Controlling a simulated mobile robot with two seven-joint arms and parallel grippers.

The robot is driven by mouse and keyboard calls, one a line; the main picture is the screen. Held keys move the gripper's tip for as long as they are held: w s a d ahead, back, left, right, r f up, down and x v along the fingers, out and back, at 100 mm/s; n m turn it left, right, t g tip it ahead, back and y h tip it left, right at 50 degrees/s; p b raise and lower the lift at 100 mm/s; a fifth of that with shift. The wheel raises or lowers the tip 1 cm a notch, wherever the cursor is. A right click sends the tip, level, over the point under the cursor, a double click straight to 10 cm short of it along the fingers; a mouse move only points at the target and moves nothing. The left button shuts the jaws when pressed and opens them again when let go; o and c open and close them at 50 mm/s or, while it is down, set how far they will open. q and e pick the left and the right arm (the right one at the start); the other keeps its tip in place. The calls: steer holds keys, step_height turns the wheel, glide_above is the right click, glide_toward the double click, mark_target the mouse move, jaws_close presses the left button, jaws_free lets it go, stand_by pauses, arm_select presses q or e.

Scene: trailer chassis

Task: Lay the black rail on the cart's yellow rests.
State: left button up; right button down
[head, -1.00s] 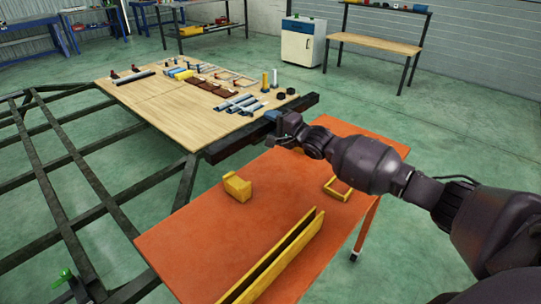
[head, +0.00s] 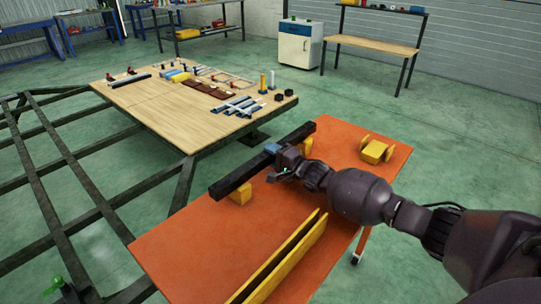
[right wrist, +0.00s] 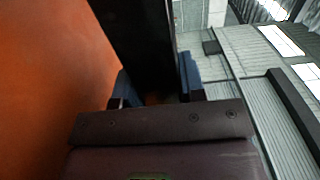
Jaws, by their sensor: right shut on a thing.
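The black rail (head: 232,181) lies slanted over the left long edge of the cart's orange top (head: 190,243). My right gripper (head: 272,150) is shut on the rail near its middle. In the right wrist view the rail (right wrist: 140,40) runs away between the blue fingers of the gripper (right wrist: 156,92). One yellow rest (head: 240,195) shows under the rail's near part. Another yellow rest (head: 307,145) shows beside its far part, partly hidden. I cannot tell whether the rail touches them. My left gripper is not in view.
Two long yellow strips (head: 285,262) stand on the cart's near part. A wooden table (head: 165,115) with small parts stands behind, and the dark chassis frame (head: 70,201) lies to the left.

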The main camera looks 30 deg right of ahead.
steer(key=shift+r, duration=0.25)
steer(key=shift+f, duration=0.1)
steer(key=c, duration=1.1)
jaws_free()
steer(key=shift+f, duration=0.2)
steer(key=o, duration=0.4)
steer(key=shift+r, duration=0.1)
steer(key=shift+s+r, duration=0.1)
steer(key=shift+s+d, duration=0.15)
steer(key=shift+s, duration=0.2)
steer(key=p+v, duration=0.1)
steer(key=v, duration=0.4)
steer(key=shift+s+d, duration=0.1)
steer(key=shift+s, duration=0.15)
steer(key=shift+s+d, duration=0.2)
steer(key=shift+s, duration=0.35)
